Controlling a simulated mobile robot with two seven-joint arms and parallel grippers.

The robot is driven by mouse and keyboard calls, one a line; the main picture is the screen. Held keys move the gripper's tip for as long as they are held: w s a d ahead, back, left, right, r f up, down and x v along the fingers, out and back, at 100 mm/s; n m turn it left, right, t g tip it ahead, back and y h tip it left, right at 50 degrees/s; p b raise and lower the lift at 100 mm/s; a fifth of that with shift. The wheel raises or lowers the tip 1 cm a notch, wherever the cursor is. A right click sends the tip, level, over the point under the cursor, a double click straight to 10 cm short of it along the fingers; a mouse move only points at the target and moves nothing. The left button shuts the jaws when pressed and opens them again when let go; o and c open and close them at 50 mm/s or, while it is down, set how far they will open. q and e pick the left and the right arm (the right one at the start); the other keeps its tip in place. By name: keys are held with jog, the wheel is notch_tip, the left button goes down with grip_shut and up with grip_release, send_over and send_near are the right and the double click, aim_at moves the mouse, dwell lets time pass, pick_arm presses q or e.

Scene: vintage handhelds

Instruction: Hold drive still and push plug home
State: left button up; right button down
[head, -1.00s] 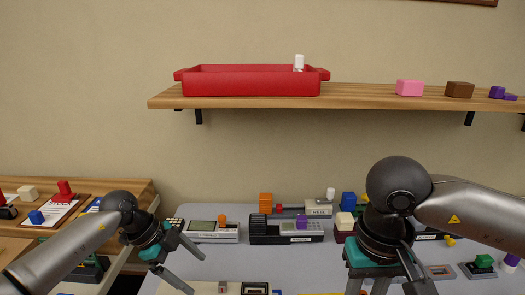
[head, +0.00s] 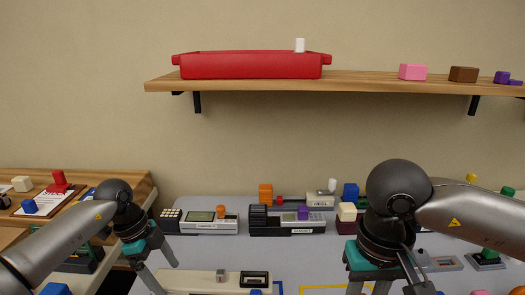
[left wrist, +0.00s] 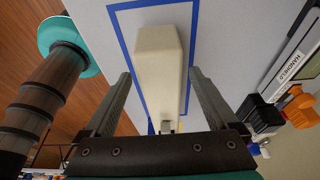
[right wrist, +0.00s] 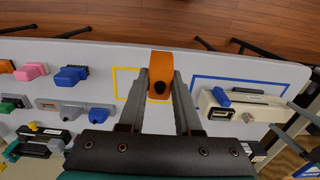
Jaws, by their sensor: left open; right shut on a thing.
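The drive is a long cream block (head: 196,281) at the bottom of the head view, with a black slot panel on its right part. It lies in a blue outline, seen in the right wrist view (right wrist: 268,110). My left gripper (head: 165,278) is open, and its fingers lie to either side of the drive in the left wrist view (left wrist: 158,62), with gaps; contact is not visible. My right gripper (right wrist: 160,100) is shut on an orange plug (right wrist: 160,66) with a dark round spot. The plug is hidden in the head view, where the right gripper (head: 385,285) is right of the drive.
A yellow outline (right wrist: 117,82) lies near the held plug. Several handheld devices, such as the grey one with a screen (head: 203,226), line the table's back. A red tray (head: 250,65) sits on the shelf (head: 365,82). A side desk (head: 95,182) stands left.

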pick_arm(q)
jog(key=shift+x, duration=2)
jog(key=shift+c, duration=0.4)
grip_shut()
jog(key=shift+r, duration=0.1)
jog(key=shift+f, duration=0.25)
